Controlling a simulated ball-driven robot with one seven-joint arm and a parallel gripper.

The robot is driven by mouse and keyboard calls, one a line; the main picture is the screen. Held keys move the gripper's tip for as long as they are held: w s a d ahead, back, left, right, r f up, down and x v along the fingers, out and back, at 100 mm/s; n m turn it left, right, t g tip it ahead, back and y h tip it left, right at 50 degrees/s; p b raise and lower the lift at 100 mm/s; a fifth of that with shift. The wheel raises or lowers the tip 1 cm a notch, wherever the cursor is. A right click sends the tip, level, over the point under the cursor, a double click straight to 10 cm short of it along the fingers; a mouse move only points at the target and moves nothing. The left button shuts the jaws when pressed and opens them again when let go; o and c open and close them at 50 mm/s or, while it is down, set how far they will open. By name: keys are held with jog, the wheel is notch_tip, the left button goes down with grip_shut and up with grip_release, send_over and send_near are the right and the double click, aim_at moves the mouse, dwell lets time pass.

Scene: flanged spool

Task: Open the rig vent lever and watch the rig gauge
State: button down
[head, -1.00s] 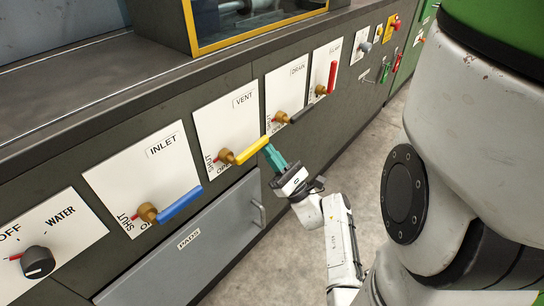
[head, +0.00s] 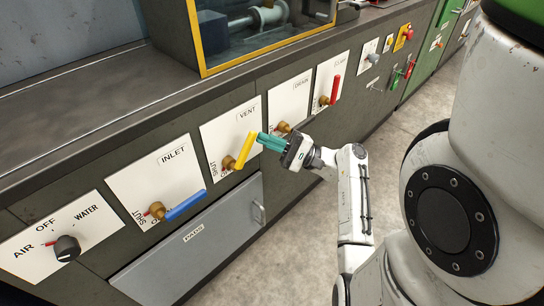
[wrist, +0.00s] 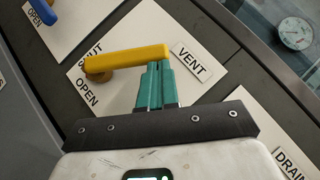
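The yellow vent lever (head: 244,150) is on the white VENT plate (head: 219,128). It slants up and right from its brass hub (head: 229,162). In the wrist view the lever (wrist: 135,60) lies across the plate beside the SHUT and OPEN marks. My gripper (head: 260,138) has teal fingers close together, with their tips against or very near the lever's free end. In the wrist view the fingers (wrist: 157,66) look shut with nothing between them. A round gauge (wrist: 296,34) with a white dial shows at upper right; its reading is too small to tell.
The blue inlet lever (head: 186,205) and the AIR/OFF/WATER knob (head: 66,248) are to the left. The red clamp lever (head: 335,89) stands right of the DRAIN plate (head: 291,95), whose lever is partly hidden by my gripper. A PADS drawer (head: 190,240) is below.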

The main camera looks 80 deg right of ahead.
aim_at(251, 138)
jog(key=a+r+n+g+p, duration=0.1)
jog(key=n+p, duration=0.1)
jog(key=w+a+r+n+g+p, duration=0.1)
jog(key=g+p, duration=0.1)
jog(key=p, duration=0.1)
jog(key=w+a+r+n+g+y+p, duration=0.1)
jog(key=r+n+p, duration=0.1)
jog(key=p, duration=0.1)
jog(key=shift+w+a+r+n+g, duration=0.1)
jog(key=shift+w+a+n+g, duration=0.05)
jog(key=shift+a+n+g, duration=0.2)
jog(key=shift+w+a+n+g+p, duration=0.25)
jog(key=shift+a+n+g+p, duration=0.15)
jog(key=shift+p, duration=0.3)
jog(key=shift+w+a, duration=0.1)
